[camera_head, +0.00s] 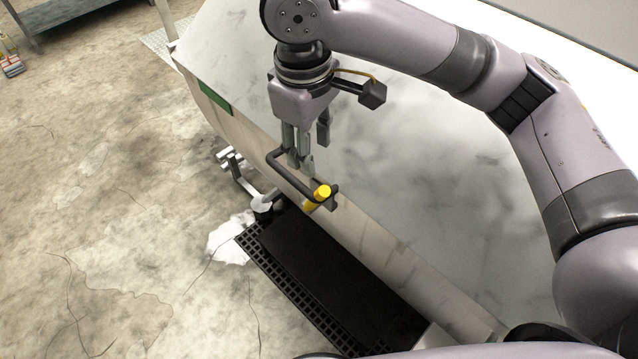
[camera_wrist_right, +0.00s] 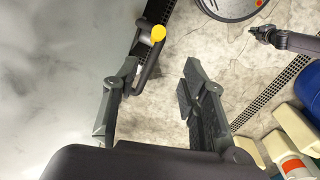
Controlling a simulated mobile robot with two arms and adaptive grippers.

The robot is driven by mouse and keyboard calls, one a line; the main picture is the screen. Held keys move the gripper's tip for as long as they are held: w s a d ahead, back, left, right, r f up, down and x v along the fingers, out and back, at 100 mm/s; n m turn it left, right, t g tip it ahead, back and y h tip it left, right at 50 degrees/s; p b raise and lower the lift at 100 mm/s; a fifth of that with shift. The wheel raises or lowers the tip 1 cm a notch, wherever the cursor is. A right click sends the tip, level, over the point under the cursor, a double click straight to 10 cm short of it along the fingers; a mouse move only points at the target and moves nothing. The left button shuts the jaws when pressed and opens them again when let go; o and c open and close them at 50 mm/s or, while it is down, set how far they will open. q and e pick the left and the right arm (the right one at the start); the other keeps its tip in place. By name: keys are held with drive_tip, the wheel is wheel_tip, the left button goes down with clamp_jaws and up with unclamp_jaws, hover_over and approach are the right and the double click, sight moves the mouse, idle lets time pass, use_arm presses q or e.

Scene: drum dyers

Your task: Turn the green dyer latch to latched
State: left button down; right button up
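The dyer is a large pale, stained metal body (camera_head: 400,165) with a small green strip (camera_head: 215,97) on its edge. Its latch is a dark bent bar (camera_head: 291,181) with a yellow part (camera_head: 322,192) at its near end. In the right wrist view the latch bar (camera_wrist_right: 149,69) and yellow knob (camera_wrist_right: 158,33) lie ahead of the fingers. My right gripper (camera_head: 300,160) is right by the bar's far end. In its wrist view the fingers (camera_wrist_right: 160,70) are apart, with the bar nearer the left finger. Contact cannot be told. Another dark gripper (camera_wrist_right: 262,34), apparently my left one, is small there; its opening is unclear.
A black grating (camera_head: 320,290) runs along the dyer's foot. A bracket-like metal fitting (camera_head: 240,180) sticks out beside the dyer. Blue drums (camera_wrist_right: 308,90) and pale containers stand at the right in the wrist view. The concrete floor (camera_head: 90,190) at left is mostly clear.

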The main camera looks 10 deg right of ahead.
hover_over(321, 187)
drive_tip(key=f, duration=0.5)
drive_tip(key=shift+s+d+f, duration=0.15)
drive_tip(key=shift+s+f, duration=0.05)
drive_tip(key=shift+f, duration=0.05)
drive_tip(key=f, duration=0.5)
drive_tip(key=shift+w+a+f, duration=0.25)
drive_tip(key=shift+w, duration=0.05)
drive_tip(key=shift+d+f+p, duration=0.2)
drive_tip(key=shift+f+p, duration=0.15)
drive_tip(key=shift+f, duration=0.35)
drive_tip(key=shift+a, duration=0.1)
drive_tip(key=shift+c, duration=0.2)
clamp_jaws()
